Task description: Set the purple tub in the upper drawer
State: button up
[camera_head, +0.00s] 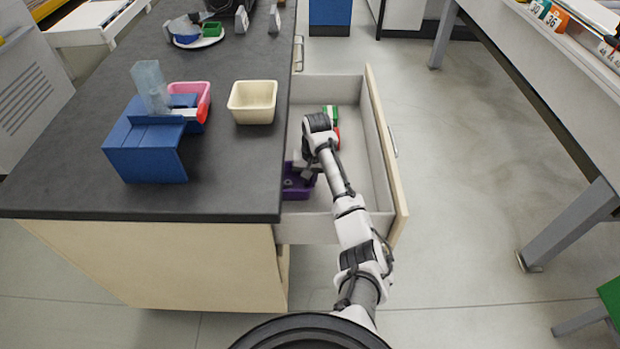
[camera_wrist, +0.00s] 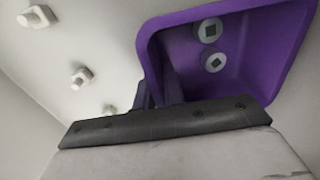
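The purple tub (camera_head: 297,184) is inside the open drawer (camera_head: 384,150), at its near left corner beside the counter edge. In the wrist view the tub (camera_wrist: 250,45) holds two grey round pieces with square centres (camera_wrist: 209,31). My gripper (camera_head: 306,172) reaches down into the drawer at the tub. In the wrist view its dark fingers (camera_wrist: 158,92) sit close together on either side of the tub's wall, shut on it. I cannot tell whether the tub's underside touches the drawer floor.
Pale small parts (camera_wrist: 80,77) lie on the light surface beside the tub. Green (camera_head: 331,113) and red items lie farther back in the drawer. On the counter stand a cream tub (camera_head: 253,101), a pink tub (camera_head: 190,88) and a blue fixture (camera_head: 145,145).

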jog(key=shift+o, duration=1.3)
notch_tip(320, 180, up, 12)
jog(key=d, duration=0.1)
jog(key=shift+r, duration=0.15)
